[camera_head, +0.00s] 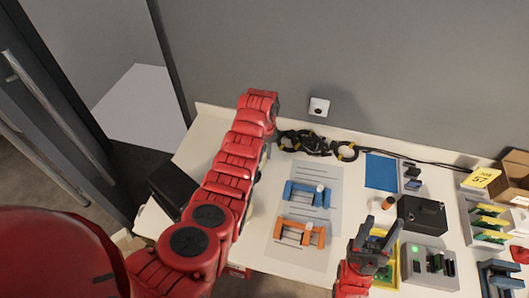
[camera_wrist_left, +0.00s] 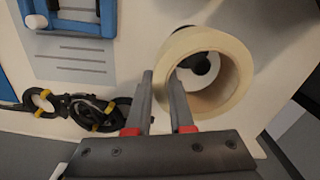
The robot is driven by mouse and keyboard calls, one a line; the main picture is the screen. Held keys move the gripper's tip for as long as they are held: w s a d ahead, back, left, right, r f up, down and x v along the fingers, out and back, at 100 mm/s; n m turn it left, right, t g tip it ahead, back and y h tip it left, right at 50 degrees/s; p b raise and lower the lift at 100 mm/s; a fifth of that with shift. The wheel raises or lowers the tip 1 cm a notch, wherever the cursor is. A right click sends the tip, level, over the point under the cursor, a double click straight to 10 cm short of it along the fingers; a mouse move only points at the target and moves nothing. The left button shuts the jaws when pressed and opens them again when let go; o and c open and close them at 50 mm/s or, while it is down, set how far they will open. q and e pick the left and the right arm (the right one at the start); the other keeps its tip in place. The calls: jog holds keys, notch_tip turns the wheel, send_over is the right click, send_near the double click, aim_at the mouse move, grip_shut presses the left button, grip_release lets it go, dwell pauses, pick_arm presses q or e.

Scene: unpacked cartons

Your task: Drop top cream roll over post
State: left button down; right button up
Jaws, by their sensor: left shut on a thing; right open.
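The cream roll (camera_wrist_left: 238,75) is on the right of the left wrist view, its ring tilted towards the camera. My left gripper (camera_wrist_left: 160,82) is shut on the roll's near wall, with one finger outside and one at the hole. Through the hole I see a dark round part and a white part (camera_wrist_left: 207,67); I cannot tell whether this is the post or whether the roll is around it. In the head view my left arm hides the left gripper and the roll. My right gripper (camera_head: 377,240) is open and empty over the yellow-edged tray at the right front.
A grey sheet (camera_head: 317,170) bears a blue frame (camera_head: 308,194) and an orange frame (camera_head: 301,231). Coiled black cables (camera_head: 303,142) lie by the wall. A black box (camera_head: 422,215) and a grey box with a green light (camera_head: 430,268) stand right. A black case (camera_head: 172,190) is left.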

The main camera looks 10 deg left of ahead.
pick_arm(q)
jog(key=shift+f+b, duration=0.75)
jog(key=shift+f, duration=0.5)
jog(key=shift+c, duration=1.6)
grip_release()
jog(key=shift+r, duration=0.15)
jog(key=shift+r+p, duration=0.8)
jog(key=shift+r, duration=0.5)
jog(key=shift+r+p, duration=0.7)
jog(key=shift+r, duration=1.9)
